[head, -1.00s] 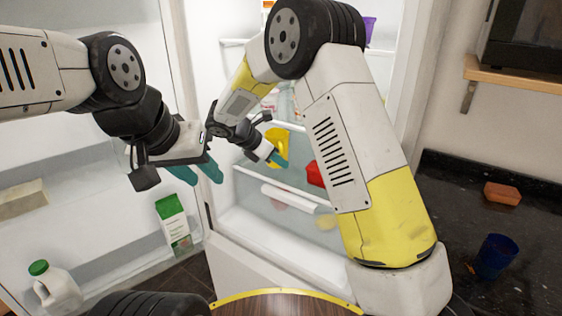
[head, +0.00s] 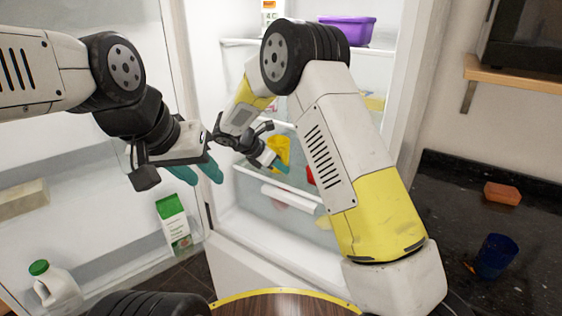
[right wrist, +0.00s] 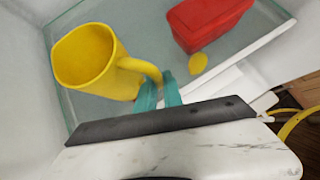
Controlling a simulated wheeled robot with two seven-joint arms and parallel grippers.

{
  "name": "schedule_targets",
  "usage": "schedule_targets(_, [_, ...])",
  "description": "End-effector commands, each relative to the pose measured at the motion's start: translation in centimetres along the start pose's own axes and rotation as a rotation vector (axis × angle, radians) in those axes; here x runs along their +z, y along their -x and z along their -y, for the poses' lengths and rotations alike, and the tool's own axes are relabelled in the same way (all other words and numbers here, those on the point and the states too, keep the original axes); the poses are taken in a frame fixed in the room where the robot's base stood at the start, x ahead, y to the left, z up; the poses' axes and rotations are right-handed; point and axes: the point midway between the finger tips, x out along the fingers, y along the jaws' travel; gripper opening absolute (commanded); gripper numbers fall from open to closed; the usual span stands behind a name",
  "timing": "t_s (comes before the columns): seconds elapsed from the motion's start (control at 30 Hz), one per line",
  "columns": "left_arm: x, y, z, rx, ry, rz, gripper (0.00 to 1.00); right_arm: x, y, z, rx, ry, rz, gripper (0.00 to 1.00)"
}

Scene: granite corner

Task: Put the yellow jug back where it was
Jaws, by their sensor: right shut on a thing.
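The yellow jug (head: 279,150) is inside the open fridge, at the left part of a glass shelf (right wrist: 140,25). In the right wrist view the jug (right wrist: 82,58) shows its open mouth, and its handle reaches toward my fingers. My right gripper (right wrist: 160,92) is shut on the handle; it also shows in the head view (head: 283,167), partly covering the jug. I cannot tell whether the jug's base touches the glass. My left gripper (head: 196,173) is empty with its fingers apart, outside the fridge, in front of the open door.
A red container (right wrist: 208,20) stands on the same shelf, right of the jug, with a small yellow object (right wrist: 198,63) nearby. A purple container (head: 347,31) is on a higher shelf. The door holds a carton (head: 172,222) and a milk jug (head: 55,285).

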Motion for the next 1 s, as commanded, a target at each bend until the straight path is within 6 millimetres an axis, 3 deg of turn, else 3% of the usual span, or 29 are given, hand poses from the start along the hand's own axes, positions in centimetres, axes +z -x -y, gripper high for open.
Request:
schedule_targets(0.03, [0.0,0.0,0.0,0.0,0.0,0.0,0.36,-0.1,-0.1,0.0,0.0,0.001,0.0,0.13])
schedule_targets(0.13, [0.0,0.0,0.0,0.0,0.0,0.0,0.36,-0.1,-0.1,0.0,0.0,0.0,0.0,0.33])
schedule_targets(0.53, [0.0,0.0,0.0,0.0,0.0,0.0,0.36,0.2,0.4,0.0,0.001,0.0,0.0,0.33])
schedule_targets(0.67, [0.0,0.0,0.0,0.0,0.0,0.0,0.36,0.2,2.3,-0.1,0.004,0.001,0.0,0.33])
schedule_targets(1.0, [0.0,0.0,0.0,0.0,0.0,0.0,0.36,0.2,9.4,-0.1,0.004,0.001,0.0,0.33])
